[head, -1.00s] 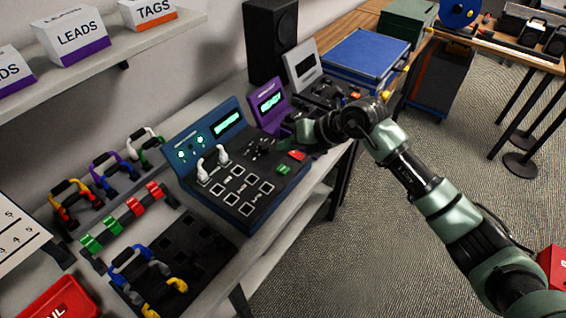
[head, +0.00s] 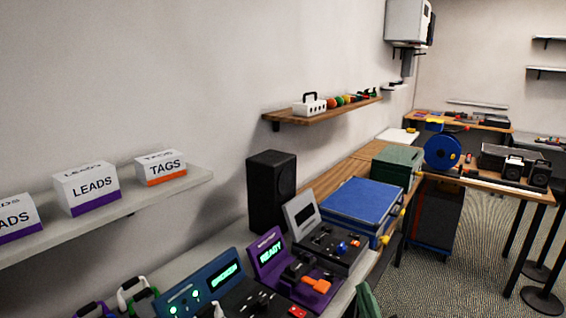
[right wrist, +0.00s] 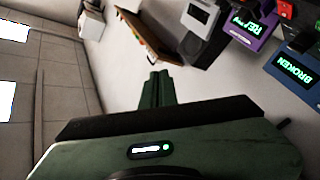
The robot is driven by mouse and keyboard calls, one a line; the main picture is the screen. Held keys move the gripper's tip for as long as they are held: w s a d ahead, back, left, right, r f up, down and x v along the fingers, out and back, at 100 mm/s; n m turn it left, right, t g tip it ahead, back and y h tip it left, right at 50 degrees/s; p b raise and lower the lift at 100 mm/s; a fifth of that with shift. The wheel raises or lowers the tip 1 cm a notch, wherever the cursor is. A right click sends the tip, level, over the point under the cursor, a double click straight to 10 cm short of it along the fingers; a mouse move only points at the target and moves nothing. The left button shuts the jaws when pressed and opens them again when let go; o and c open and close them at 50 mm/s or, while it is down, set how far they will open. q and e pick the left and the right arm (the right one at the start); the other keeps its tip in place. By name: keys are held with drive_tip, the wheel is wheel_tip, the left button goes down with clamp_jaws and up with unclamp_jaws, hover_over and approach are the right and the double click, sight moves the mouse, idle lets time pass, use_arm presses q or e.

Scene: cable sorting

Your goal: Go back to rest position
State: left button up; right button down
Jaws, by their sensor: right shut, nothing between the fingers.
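My right gripper (right wrist: 157,84) shows in the right wrist view with its green fingers together and nothing between them. In the head view only a small green part of my right arm (head: 367,301) shows at the bottom edge, beside the bench front. The blue tester (head: 190,296) is cut off by the bottom edge of the head view. Its lit screen reads BROKEN in the right wrist view (right wrist: 293,68). The purple tester (head: 268,262) reads READY and has an orange connector (head: 316,285) on it. My left gripper is not in view.
A grey tester (head: 304,214), a black speaker (head: 271,190) and a blue case (head: 362,205) stand along the bench. A shelf (head: 130,222) with labelled boxes hangs at left. A table with a blue reel (head: 442,152) is at right. Open floor lies at the lower right.

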drive_tip(key=s+d+f+m+g+h, duration=0.1)
drive_tip(key=s+d+f+m+g, duration=0.25)
drive_tip(key=s+f, duration=0.3)
drive_tip(key=s+d+f+m+g+h, duration=0.1)
drive_tip(key=s+d+f+m+g, duration=0.1)
drive_tip(key=s+f+g, duration=0.45)
drive_tip(key=s+a+f+g+y, duration=0.1)
drive_tip(key=s+f+g, duration=0.2)
drive_tip(key=s+f, duration=0.4)
drive_tip(key=s+a+f+g+y, duration=0.1)
drive_tip(key=s+f+g, duration=0.25)
drive_tip(key=s, duration=0.55)
wheel_tip(320, 180, down, 26)
drive_tip(key=s, duration=0.2)
drive_tip(key=s+d+f+g, duration=0.1)
drive_tip(key=s+d+f, duration=0.2)
drive_tip(key=s+f, duration=1.2)
drive_tip(key=shift+s+d+f, duration=0.15)
drive_tip(key=shift+s+f, duration=0.25)
drive_tip(key=shift+s, duration=0.15)
